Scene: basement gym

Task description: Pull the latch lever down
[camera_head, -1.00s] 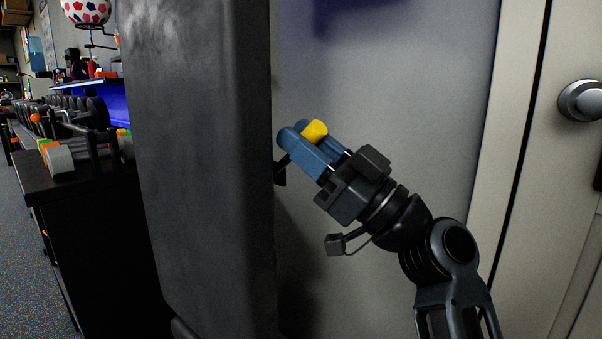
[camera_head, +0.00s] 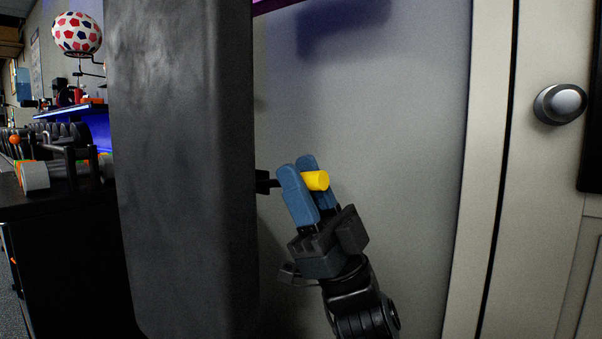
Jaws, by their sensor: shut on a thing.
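The latch lever is a dark bar with a yellow end knob (camera_head: 316,180). It sticks out from the right side of a tall dark cabinet-like block (camera_head: 180,170), joined at a small black mount (camera_head: 263,182). My gripper (camera_head: 309,178) has blue fingers pointing up and slightly left. It is shut on the lever just beside the yellow knob, with the fingers hiding part of the bar. The lever looks roughly level, its knob end pointing right.
A pale wall stands behind the lever, with free room to its right. A door with a round metal knob (camera_head: 560,104) is at the far right. At the left are a dark bench with weights (camera_head: 34,175) and a red-and-white ball (camera_head: 76,34).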

